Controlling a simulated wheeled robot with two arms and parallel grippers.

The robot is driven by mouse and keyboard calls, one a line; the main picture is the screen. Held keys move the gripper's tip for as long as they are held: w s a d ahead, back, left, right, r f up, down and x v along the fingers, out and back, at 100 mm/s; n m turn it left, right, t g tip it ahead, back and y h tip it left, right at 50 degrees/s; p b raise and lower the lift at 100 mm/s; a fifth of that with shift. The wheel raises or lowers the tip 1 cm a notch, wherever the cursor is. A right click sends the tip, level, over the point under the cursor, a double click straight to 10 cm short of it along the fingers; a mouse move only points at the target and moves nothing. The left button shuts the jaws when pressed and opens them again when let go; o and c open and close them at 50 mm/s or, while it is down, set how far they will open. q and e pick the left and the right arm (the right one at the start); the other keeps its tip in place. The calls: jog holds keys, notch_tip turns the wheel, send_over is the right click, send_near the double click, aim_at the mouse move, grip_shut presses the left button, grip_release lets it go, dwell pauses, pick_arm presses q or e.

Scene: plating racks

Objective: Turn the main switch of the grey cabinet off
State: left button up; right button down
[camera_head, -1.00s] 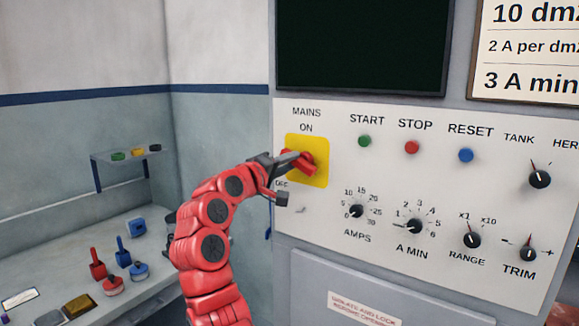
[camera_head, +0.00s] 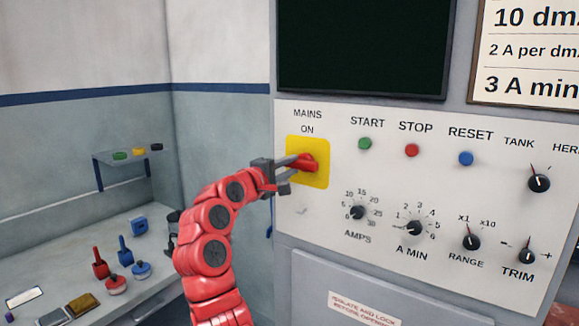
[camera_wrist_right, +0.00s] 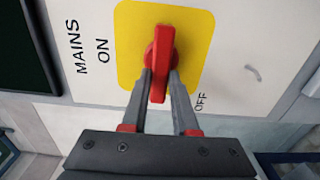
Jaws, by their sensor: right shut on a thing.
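The main switch has a red handle (camera_head: 308,161) on a yellow plate (camera_head: 320,180), at the left of the grey cabinet's white panel (camera_head: 330,225). MAINS and ON are printed above it. In the right wrist view the red handle (camera_wrist_right: 160,48) lies about midway along the yellow plate (camera_wrist_right: 196,38), pointing toward my wrist. The OFF label shows there to the right; in the head view my gripper hides it. My right gripper (camera_head: 291,167) reaches in from the left, its two fingers on both sides of the handle, shut on it. My left gripper is out of view.
Green START, red STOP and blue RESET buttons (camera_head: 466,158) sit right of the switch. Several black knobs (camera_head: 414,228) are below them. A bench (camera_head: 150,280) with red and blue items is at lower left, under a small wall shelf (camera_head: 128,158).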

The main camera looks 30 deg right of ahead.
jog(key=shift+f, duration=0.1)
jog(key=c, duration=0.7)
grip_release()
jog(key=shift+s+a, duration=0.15)
jog(key=shift+a, duration=0.4)
jog(key=b+v, duration=0.4)
jog(key=v, duration=1.2)
jog(key=shift+s+a, duration=0.1)
jog(key=shift+a, duration=0.05)
